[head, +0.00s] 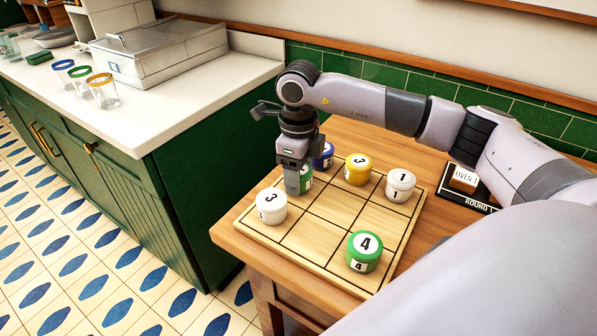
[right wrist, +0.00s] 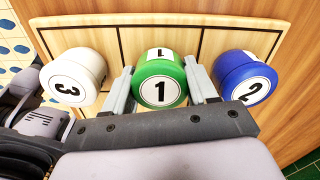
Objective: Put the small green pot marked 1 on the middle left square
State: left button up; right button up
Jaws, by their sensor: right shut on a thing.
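The small green pot marked 1 (head: 306,181) is between the two fingers of my right gripper (head: 298,188). In the right wrist view the pot (right wrist: 159,82) shows its 1 upright, with a finger closed on each side. It is at the middle square of the left side of the wooden grid board (head: 321,239), between the white pot marked 3 (head: 271,207) and the blue pot marked 2 (head: 324,155). It looks low at the board; whether its base touches is hidden by the gripper. My left gripper is not in view.
The centre squares are clear. A counter (head: 150,113) with glasses and a metal box (head: 160,52) is at left.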

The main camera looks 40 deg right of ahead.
jog(key=shift+f, duration=0.15)
jog(key=o, duration=1.1)
jog(key=shift+o, duration=0.2)
notch_tip(320, 180, up, 12)
jog(key=b, duration=0.1)
jog(key=shift+r, duration=0.2)
